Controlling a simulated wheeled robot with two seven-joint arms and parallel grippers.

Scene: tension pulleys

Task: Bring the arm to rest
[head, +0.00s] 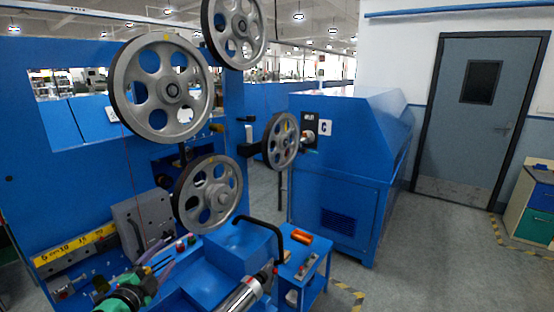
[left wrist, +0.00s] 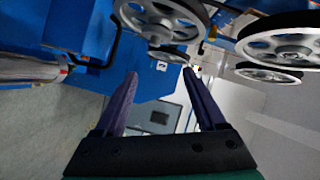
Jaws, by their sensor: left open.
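My left gripper (head: 168,256) is at the lower left of the head view, green and black at its base with two dark purple fingers. The fingers are apart, with nothing between them. The left wrist view also shows my left gripper (left wrist: 161,73) open and empty. Grey spoked pulleys stand on the blue machine: a large one (head: 133,87), a lower one (head: 189,205) and a smaller one (head: 273,140) on an arm to the right. Pulleys (left wrist: 290,45) also show at the top of the left wrist view, apart from the fingers. My right gripper is not in view.
A blue machine panel (head: 60,190) fills the left side, with a yellow scale strip (head: 75,250). A black bent handle (head: 277,232) and a metal cylinder (head: 245,290) are at the lower middle. A blue cabinet (head: 335,190) stands behind. The floor (head: 440,260) at right is clear.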

